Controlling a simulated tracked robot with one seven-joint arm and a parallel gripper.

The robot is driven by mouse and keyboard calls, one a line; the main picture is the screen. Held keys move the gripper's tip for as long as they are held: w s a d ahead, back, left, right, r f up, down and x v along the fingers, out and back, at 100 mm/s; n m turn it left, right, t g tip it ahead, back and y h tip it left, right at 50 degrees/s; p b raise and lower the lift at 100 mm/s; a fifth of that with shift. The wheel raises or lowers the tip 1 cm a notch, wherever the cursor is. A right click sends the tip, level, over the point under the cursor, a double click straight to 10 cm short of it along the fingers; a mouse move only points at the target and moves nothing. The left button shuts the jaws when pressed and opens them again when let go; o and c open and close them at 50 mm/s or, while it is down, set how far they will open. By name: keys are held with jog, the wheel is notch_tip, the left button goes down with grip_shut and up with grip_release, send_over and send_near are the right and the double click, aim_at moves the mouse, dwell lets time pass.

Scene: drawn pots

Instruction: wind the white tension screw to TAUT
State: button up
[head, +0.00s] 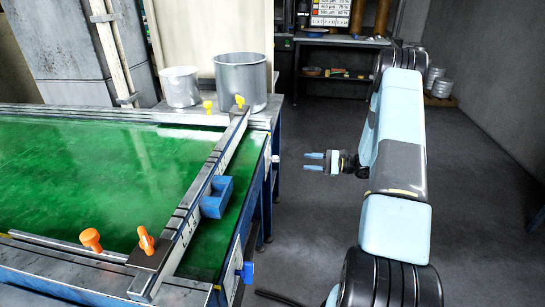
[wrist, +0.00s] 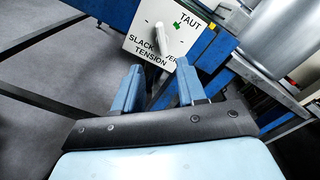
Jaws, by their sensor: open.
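The white tension screw (wrist: 162,38) stands out from a white plate (wrist: 145,42) in the wrist view. The plate reads TAUT at upper right with a green mark beside it, SLACK at lower left, and TENSION along the bottom. Another word right of SLACK is partly hidden by the screw. I cannot tell which word the screw is set to. My gripper (wrist: 160,66) is open, its two blue fingers apart below the plate, with nothing between them. In the head view my gripper (head: 306,161) points left towards the table's side, clear of it.
The green-topped conveyor table (head: 100,170) fills the left, with a slanted metal rail (head: 200,190) bearing orange and yellow knobs. A blue knob (head: 246,272) sticks out from its near side. Metal pots (head: 240,80) stand at the back.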

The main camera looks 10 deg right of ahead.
aim_at(277, 161)
jog(key=x, duration=1.4)
jog(key=shift+w+d+f, duration=0.15)
jog(key=shift+w+d, duration=0.05)
jog(key=shift+w, duration=0.15)
jog(key=shift+c, duration=0.2)
